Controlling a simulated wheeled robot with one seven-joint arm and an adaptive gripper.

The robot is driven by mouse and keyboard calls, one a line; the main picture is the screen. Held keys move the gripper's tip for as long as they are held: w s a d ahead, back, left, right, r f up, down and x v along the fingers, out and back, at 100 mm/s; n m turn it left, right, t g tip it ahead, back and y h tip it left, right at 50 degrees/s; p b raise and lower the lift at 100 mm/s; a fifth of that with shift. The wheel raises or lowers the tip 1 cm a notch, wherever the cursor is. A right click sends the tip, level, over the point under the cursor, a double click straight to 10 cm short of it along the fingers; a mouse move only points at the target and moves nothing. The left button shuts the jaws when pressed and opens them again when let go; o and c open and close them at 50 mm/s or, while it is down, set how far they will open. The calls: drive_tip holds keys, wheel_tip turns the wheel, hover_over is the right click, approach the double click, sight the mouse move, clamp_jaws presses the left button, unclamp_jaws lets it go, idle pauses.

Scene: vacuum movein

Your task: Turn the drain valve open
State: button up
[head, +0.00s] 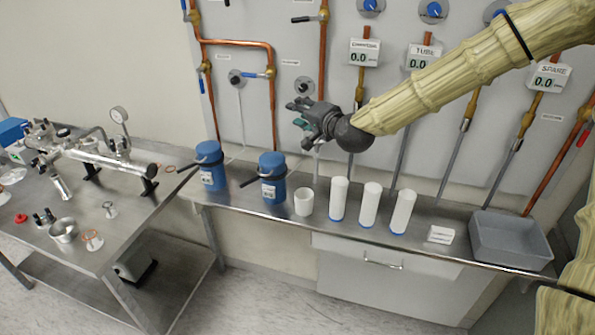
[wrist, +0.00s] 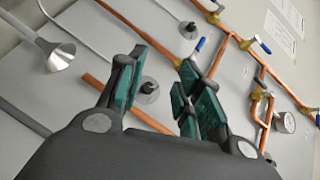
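Several valves are on the grey wall panel (head: 335,55), and their labels are too small for me to tell which is the drain valve. My gripper (head: 299,113) is open and empty in front of the panel, above the bench. In the wrist view its green-padded fingers (wrist: 158,85) are apart. A round grey fitting with a dark centre (wrist: 148,90) shows between them, behind, with no visible contact. Blue-lever valves (wrist: 262,45) show beyond the fingers.
Two blue flasks (head: 272,180), a white cup (head: 304,202), several white cylinders (head: 370,204) and a grey tray (head: 511,238) stand on the bench below. A metal vacuum assembly (head: 115,158) lies on the left table. A metal funnel (wrist: 60,55) is left in the wrist view.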

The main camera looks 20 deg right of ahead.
drive_tip(key=s+a+f+n+g, duration=0.1)
drive_tip(key=s+f, duration=0.1)
drive_tip(key=f, duration=0.5)
drive_tip(key=s+a+f+n+g, duration=0.1)
drive_tip(key=s+f+g, duration=0.1)
drive_tip(key=f, duration=0.6)
drive_tip(key=shift+s+a+f, duration=0.25)
drive_tip(key=shift+s+a, duration=0.05)
drive_tip(key=shift+s, duration=0.25)
drive_tip(key=shift+c, duration=0.4)
clamp_jaws()
wheel_tip(320, 180, up, 43)
drive_tip(key=n+t+h+b, duration=0.1)
drive_tip(key=n+t+h, duration=0.65)
drive_tip(key=h, duration=0.75)
hover_over(307, 19)
drive_tip(key=s+a, duration=0.1)
drive_tip(key=a, duration=0.3)
drive_tip(key=m+t, duration=0.1)
drive_tip(key=m, duration=0.1)
drive_tip(key=shift+d+f+t+p, duration=0.2)
drive_tip(key=shift+f+p, duration=0.15)
drive_tip(key=shift+f, duration=0.6)
drive_tip(key=shift+d+f+t+p, duration=0.1)
drive_tip(key=shift+d+f+p, duration=0.15)
drive_tip(key=shift+f, duration=0.65)
